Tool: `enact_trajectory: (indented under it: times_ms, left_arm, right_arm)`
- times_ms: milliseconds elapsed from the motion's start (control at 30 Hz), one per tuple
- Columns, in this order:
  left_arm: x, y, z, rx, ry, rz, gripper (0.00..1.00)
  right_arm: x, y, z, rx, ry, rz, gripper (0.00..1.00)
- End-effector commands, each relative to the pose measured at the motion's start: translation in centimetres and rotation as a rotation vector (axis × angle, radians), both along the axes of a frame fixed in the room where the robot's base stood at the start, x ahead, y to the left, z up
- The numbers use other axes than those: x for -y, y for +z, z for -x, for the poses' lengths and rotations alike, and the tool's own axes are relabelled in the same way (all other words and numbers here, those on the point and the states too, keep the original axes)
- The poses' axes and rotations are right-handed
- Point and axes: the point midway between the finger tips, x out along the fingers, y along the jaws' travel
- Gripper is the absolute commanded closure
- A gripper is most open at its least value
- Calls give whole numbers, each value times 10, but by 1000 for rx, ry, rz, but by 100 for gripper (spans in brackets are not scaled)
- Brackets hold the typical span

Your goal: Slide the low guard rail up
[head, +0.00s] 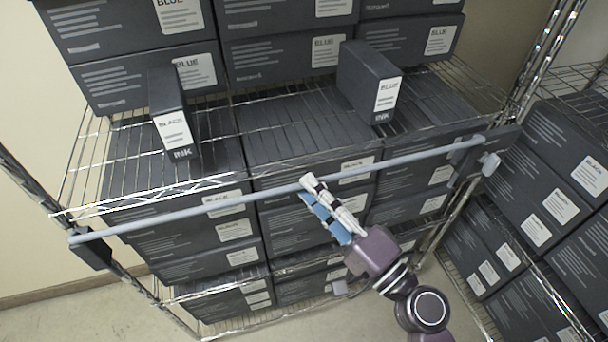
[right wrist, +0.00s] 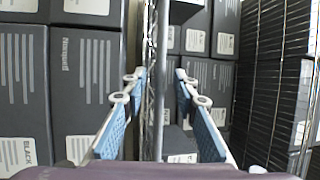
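The low guard rail is a long grey-blue bar (head: 230,202) across the front of the wire shelf. Its ends sit at dark brackets at the left post (head: 92,255) and right post (head: 465,168). The rail slants up to the right in the head view. My right gripper (head: 308,188) is at the middle of the rail, its fingertips overlapping it. In the right wrist view the blue-padded fingers (right wrist: 160,82) stand apart, and the rail (right wrist: 159,110) runs upright in the picture between them. Contact with the pads does not show. My left gripper is not in view.
Dark boxes fill the levels above and below. Another loaded rack (head: 560,190) stands close on the right. Some bare floor (head: 60,318) shows at lower left.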

Motion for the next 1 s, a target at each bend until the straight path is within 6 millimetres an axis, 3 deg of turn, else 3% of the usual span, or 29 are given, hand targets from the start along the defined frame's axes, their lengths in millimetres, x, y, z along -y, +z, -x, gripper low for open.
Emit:
enact_trajectory:
  times_ms: [33, 200, 533, 800, 1000]
  left_arm:
    - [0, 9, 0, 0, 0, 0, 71]
    - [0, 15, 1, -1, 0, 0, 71]
    - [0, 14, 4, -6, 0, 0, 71]
    - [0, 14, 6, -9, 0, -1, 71]
    - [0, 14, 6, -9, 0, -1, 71]
  right_arm:
    - [-5, 6, -6, 1, 0, -2, 73]
    - [-16, 6, -19, -1, 0, 1, 73]
    - [-19, 4, -22, -1, 0, 2, 73]
    - [-18, 4, -21, -1, 0, 2, 100]
    - [-18, 4, -21, -2, 0, 3, 100]
